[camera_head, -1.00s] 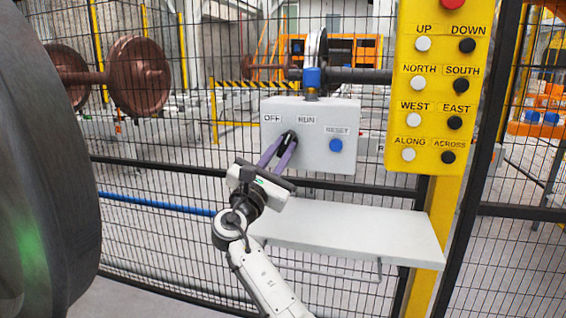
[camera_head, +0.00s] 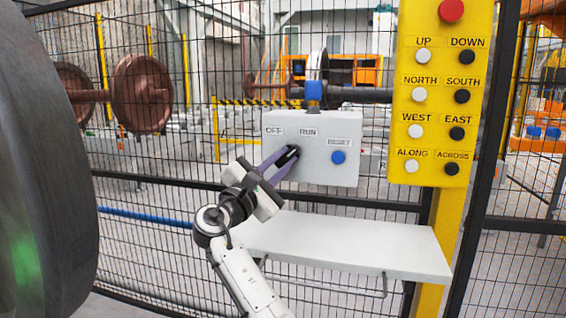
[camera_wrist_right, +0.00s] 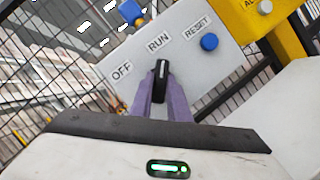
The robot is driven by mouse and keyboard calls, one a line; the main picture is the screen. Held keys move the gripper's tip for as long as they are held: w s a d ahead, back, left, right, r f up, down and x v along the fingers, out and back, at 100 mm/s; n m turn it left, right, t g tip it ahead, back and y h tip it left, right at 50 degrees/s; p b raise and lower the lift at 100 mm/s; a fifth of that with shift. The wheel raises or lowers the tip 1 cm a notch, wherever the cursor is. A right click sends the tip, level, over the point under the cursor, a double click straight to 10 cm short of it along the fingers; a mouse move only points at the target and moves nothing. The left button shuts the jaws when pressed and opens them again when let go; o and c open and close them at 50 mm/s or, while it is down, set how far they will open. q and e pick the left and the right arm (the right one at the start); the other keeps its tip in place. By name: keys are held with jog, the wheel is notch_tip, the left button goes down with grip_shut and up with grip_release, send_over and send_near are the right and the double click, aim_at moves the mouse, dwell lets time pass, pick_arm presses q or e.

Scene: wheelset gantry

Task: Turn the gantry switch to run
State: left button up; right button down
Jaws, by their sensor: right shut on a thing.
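The grey switch box (camera_head: 313,174) hangs on the mesh fence, with OFF, RUN and RESET labels and a blue reset button (camera_head: 338,157). Its black rotary switch (camera_wrist_right: 161,80) sits below the OFF and RUN labels. In the right wrist view, its white mark points up towards RUN. My right gripper (camera_head: 287,160) is shut on the switch, with its purple fingers on either side of it; the fingers also show in the wrist view (camera_wrist_right: 160,99). In the head view, the gripper and fingers partly hide the switch. My left gripper is not in view.
A yellow pendant panel (camera_head: 438,110) with several buttons and a red button (camera_head: 451,10) stands right of the box. A pale shelf (camera_head: 350,250) juts out below. Mesh fence spans the back, with brown wheelsets (camera_head: 142,93) behind it.

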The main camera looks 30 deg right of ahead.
jog(key=shift+f, duration=0.1)
jog(key=c, duration=1.7)
grip_release()
jog(key=v, duration=1)
jog(key=shift+s+a+p, duration=0.1)
jog(key=shift+a+p, duration=0.1)
jog(key=shift+p, duration=0.15)
